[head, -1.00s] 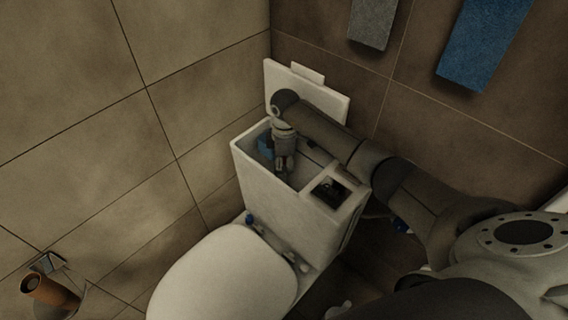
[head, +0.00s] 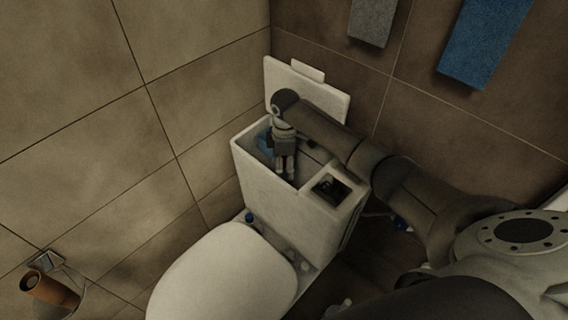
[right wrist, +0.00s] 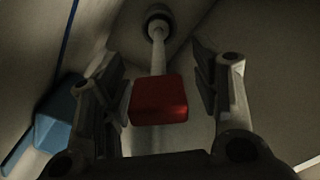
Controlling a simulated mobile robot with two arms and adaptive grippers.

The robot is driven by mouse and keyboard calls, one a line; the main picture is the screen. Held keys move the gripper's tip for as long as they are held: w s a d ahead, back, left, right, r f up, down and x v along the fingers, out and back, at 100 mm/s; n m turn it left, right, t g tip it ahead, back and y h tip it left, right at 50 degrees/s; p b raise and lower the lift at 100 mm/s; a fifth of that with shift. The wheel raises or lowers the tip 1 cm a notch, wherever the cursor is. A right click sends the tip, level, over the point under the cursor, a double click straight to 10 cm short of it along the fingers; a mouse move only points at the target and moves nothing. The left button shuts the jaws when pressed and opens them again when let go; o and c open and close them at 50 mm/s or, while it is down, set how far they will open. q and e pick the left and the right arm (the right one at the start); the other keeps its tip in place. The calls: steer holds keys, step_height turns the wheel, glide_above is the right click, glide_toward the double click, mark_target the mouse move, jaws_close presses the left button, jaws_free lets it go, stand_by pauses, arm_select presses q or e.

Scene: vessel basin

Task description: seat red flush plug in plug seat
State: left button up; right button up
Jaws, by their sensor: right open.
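The red flush plug (right wrist: 159,100) shows in the right wrist view as a red block with a pale stem (right wrist: 158,50) running up to a dark round fitting (right wrist: 158,18). Whether that fitting is the plug seat, I cannot tell. My right gripper (right wrist: 160,80) is open, with one finger on each side of the red block and gaps between. In the head view my right gripper (head: 285,172) points down into the open cistern (head: 262,185). The red plug is hidden in the head view. My left gripper is not in view.
A blue part (head: 264,141) sits inside the cistern beside the gripper, also at left in the right wrist view (right wrist: 57,118). A square compartment (head: 331,187) lies right of the opening. The white lid (head: 335,98) leans on the wall behind.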

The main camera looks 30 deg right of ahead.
steer(key=shift+r, duration=0.2)
step_height(320, 180, up, 13)
steer(key=shift+d+f, duration=0.1)
stand_by(0.6)
